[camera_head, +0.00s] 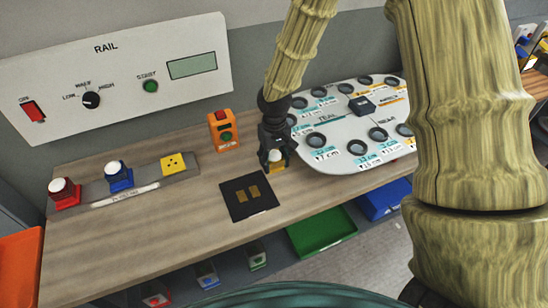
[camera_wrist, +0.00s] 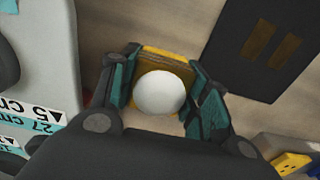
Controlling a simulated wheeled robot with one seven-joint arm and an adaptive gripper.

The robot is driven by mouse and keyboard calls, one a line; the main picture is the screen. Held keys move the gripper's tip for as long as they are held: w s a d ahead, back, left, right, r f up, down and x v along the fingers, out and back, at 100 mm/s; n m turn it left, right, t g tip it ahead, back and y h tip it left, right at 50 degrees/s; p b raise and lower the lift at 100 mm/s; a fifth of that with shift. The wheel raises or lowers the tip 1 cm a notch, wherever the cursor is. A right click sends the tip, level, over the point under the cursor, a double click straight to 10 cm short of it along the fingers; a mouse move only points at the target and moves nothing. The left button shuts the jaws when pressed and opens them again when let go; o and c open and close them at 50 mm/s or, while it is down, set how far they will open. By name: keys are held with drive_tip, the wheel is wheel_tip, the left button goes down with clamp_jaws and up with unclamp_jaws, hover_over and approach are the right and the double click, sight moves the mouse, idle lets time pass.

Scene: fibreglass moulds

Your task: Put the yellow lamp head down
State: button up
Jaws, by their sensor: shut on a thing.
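The yellow lamp head (camera_head: 277,164) has a white dome on a yellow square body. It also shows in the wrist view (camera_wrist: 160,92), between the two fingers. My gripper (camera_head: 276,158) is shut on it, at the wooden bench top between the black pad and the white board. The fingers (camera_wrist: 160,95) grip it from both sides in the wrist view. I cannot tell whether its underside touches the bench. A rack (camera_head: 140,191) at the left of the bench holds a red lamp head (camera_head: 64,192), a blue lamp head (camera_head: 118,177) and a yellow socket piece (camera_head: 174,164) without a dome.
A black pad (camera_head: 240,208) with two copper-coloured strips lies left of my gripper. The white labelled board (camera_head: 330,150) with round holes is at the right. Bare bench (camera_head: 150,228) lies at the front left.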

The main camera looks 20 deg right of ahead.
sight(274, 154)
drive_tip(key=shift+f, duration=0.1)
drive_tip(key=o, duration=1.2)
drive_tip(key=shift+c, duration=0.2)
wheel_tip(274, 154, up, 12)
drive_tip(key=b, duration=0.3)
drive_tip(key=shift+f, duration=0.15)
drive_tip(key=shift+o, duration=0.4)
drive_tip(key=shift+r, duration=0.2)
drive_tip(key=shift+b, duration=0.75)
